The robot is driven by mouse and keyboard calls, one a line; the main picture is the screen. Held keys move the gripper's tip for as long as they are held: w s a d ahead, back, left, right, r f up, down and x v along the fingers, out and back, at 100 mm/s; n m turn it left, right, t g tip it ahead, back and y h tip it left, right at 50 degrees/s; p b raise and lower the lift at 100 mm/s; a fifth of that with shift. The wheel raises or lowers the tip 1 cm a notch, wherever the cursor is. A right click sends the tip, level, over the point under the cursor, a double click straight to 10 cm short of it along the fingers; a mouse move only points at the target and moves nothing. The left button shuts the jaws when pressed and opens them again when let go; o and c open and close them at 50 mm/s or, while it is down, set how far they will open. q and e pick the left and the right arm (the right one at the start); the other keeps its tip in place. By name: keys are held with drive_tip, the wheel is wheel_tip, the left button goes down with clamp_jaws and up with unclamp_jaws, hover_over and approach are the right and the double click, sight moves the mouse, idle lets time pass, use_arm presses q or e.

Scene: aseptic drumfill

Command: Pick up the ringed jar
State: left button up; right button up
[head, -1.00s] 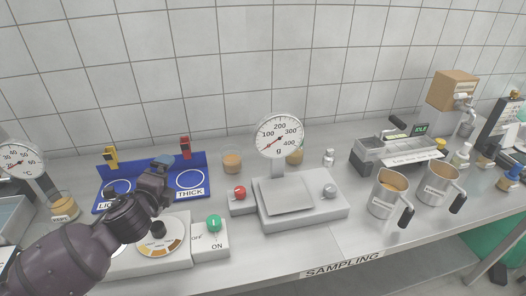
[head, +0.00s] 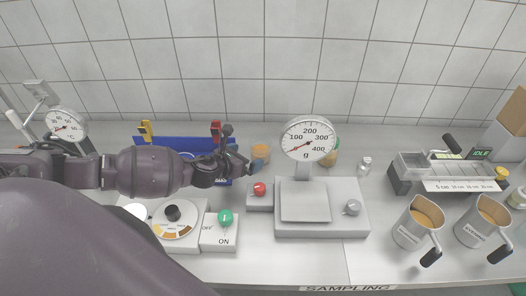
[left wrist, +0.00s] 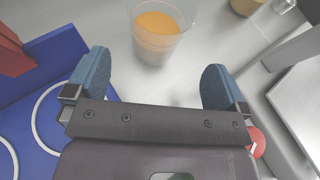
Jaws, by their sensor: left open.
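A clear jar with orange-tan contents (left wrist: 157,28) stands upright on the steel bench, ahead of my left gripper in the left wrist view. In the head view this jar (head: 262,148) is behind the gripper and partly hidden by it. I cannot make out a ring on it. My left gripper (left wrist: 157,78) is open, with blue finger pads apart and nothing between them. The jar lies beyond the fingertips, roughly in line with the gap. In the head view the left gripper (head: 246,167) is between the blue board and the scale. My right gripper is not in view.
A dial scale (head: 305,200) stands to the right of the gripper, with another jar (head: 331,158) behind it. A blue board (head: 170,148) with upright clips is at left. Steel jugs (head: 416,235) stand at right.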

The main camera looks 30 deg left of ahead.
sight(253, 153)
use_arm(q)
drive_tip(key=shift+x, duration=3.3)
drive_tip(key=shift+a+f, duration=0.15)
drive_tip(key=shift+c, duration=0.2)
drive_tip(key=c, duration=0.9)
